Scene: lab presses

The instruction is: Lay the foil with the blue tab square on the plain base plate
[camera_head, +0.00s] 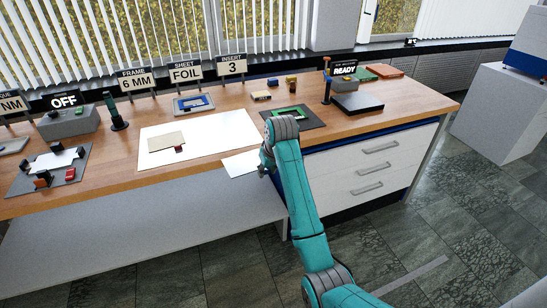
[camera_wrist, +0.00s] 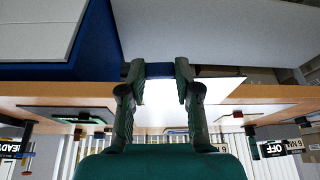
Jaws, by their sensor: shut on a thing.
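My gripper (camera_head: 266,166) is at the bench's front edge. In the wrist view my gripper (camera_wrist: 160,71) is shut on a small blue tab (camera_wrist: 159,70). A white foil (camera_wrist: 212,88) extends from behind the tab. In the head view this foil (camera_head: 241,163) shows as a pale sheet left of my gripper, at the front edge of the bench; whether it touches the bench is unclear. A dark plate (camera_head: 313,121) bearing a green frame (camera_head: 290,112) lies behind my gripper. I cannot tell which plate is the plain base plate.
A white mat (camera_head: 222,124) holds a beige sheet (camera_head: 166,142) with a red tab. A grey plate (camera_head: 57,185) with red and black blocks lies far left. A blue frame (camera_head: 207,103) lies by the foil sign (camera_head: 186,72). A black flat device (camera_head: 357,103) stands right. Drawers (camera_head: 372,165) front the bench.

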